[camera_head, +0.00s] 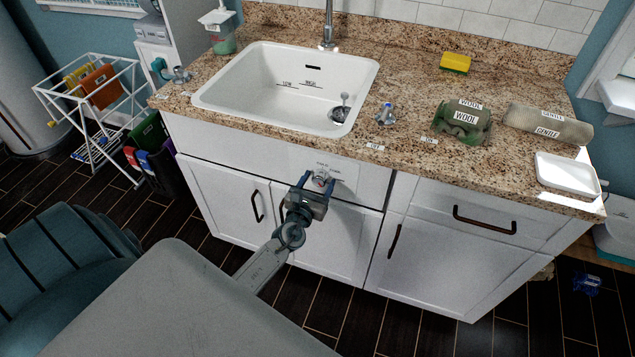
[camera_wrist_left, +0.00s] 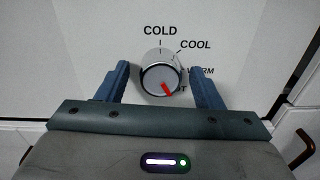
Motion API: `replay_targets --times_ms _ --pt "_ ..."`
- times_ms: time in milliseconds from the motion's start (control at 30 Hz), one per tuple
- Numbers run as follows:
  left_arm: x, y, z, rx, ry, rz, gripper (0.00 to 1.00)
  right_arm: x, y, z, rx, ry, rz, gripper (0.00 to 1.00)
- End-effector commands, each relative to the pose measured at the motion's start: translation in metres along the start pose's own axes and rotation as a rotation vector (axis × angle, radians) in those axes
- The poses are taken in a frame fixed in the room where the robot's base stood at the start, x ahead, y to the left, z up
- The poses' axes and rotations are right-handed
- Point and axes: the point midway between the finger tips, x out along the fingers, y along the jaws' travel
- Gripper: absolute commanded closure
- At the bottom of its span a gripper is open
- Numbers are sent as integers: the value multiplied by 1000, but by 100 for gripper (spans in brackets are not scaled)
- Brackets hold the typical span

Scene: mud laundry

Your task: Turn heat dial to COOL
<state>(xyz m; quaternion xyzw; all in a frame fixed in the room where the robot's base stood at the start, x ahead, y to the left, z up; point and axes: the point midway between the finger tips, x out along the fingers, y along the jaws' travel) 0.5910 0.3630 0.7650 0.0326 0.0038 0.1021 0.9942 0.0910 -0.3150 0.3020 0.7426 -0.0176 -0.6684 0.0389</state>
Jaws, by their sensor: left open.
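The heat dial (camera_wrist_left: 157,77) is a round silver knob on a white panel. Its red mark (camera_wrist_left: 167,88) points down and to the right, towards a partly hidden label ending in "OT". In the head view the dial (camera_head: 321,175) sits on the cabinet front below the sink.
The granite counter (camera_head: 400,165) is above the dial, with a white sink (camera_head: 270,90), a green WOOL bundle (camera_head: 462,122), a rolled GENTLE towel (camera_head: 550,123) and a white tray (camera_head: 567,172). Cabinet handles (camera_head: 485,220) stick out. A drying rack (camera_head: 95,115) stands left.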

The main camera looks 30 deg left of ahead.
Motion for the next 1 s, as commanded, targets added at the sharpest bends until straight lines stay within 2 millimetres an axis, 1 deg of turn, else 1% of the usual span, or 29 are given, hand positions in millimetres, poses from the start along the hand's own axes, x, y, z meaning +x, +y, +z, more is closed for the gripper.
replay_targets --times_ms 167,267,300,400,733,867,1000 --pt "0 0 0 0 0 0 39 0 0 -1 0 0 0 64" --pt "0 0 0 0 0 0 57 0 0 -1 0 -1 0 64" --pt "0 0 0 0 0 0 65 0 -1 -1 0 -2 -1 64" --pt "0 0 0 0 0 0 84 0 -3 -1 1 -2 -3 64" --pt "0 0 -1 -39 -3 0 84 5 -10 0 4 -2 -9 64" --pt "0 0 -2 -100 -4 0 84 11 -10 -1 4 -3 -9 64" --pt "0 0 -3 -201 -9 0 84 19 -9 -2 3 -2 -7 64"
